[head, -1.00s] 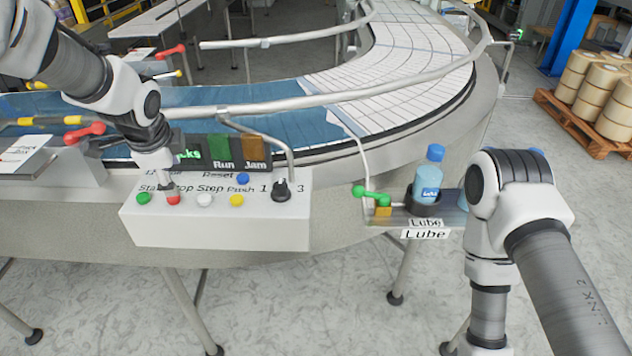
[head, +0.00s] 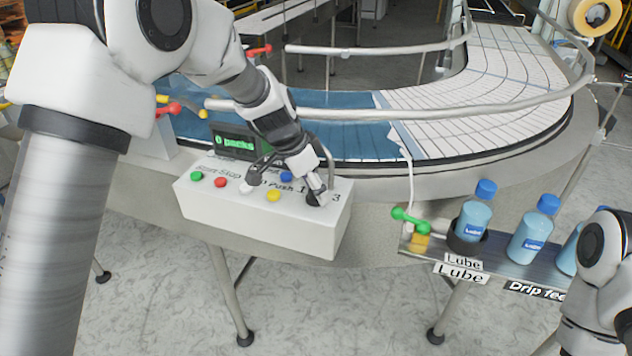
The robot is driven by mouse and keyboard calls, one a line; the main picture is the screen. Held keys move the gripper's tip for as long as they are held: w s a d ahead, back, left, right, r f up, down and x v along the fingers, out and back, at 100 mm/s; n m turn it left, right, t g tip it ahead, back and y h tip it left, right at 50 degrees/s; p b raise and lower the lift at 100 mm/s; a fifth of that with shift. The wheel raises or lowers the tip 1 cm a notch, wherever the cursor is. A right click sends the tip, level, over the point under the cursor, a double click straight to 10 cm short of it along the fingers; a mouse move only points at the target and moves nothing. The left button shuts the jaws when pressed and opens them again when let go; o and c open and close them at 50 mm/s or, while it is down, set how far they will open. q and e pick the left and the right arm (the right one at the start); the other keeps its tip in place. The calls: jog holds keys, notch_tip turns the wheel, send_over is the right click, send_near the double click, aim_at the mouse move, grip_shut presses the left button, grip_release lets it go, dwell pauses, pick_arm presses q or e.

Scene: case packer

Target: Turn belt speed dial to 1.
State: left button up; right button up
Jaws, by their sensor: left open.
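The white control box (head: 265,226) stands at the front edge of the conveyor. The belt speed dial (head: 319,200) is on its right end, between the printed 1 and 3. My left gripper (head: 317,190) points down at the dial from above. It is open, with its fingertips at the knob. The fingers cover most of the knob, so its pointer direction and any contact cannot be told. My right gripper is out of view; only part of my right arm shows at the lower right.
Green (head: 197,176), red (head: 220,182), white, yellow (head: 273,195) and blue (head: 286,176) buttons lie left of the dial. A display (head: 235,142) reads 0 packs. A metal guard rail (head: 400,113) runs behind. Blue bottles (head: 476,212) stand on a shelf at right.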

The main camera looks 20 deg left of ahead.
pick_arm(q)
jog(key=shift+s+a, duration=0.1)
jog(key=shift+a, duration=0.3)
jog(key=c, duration=0.4)
grip_shut()
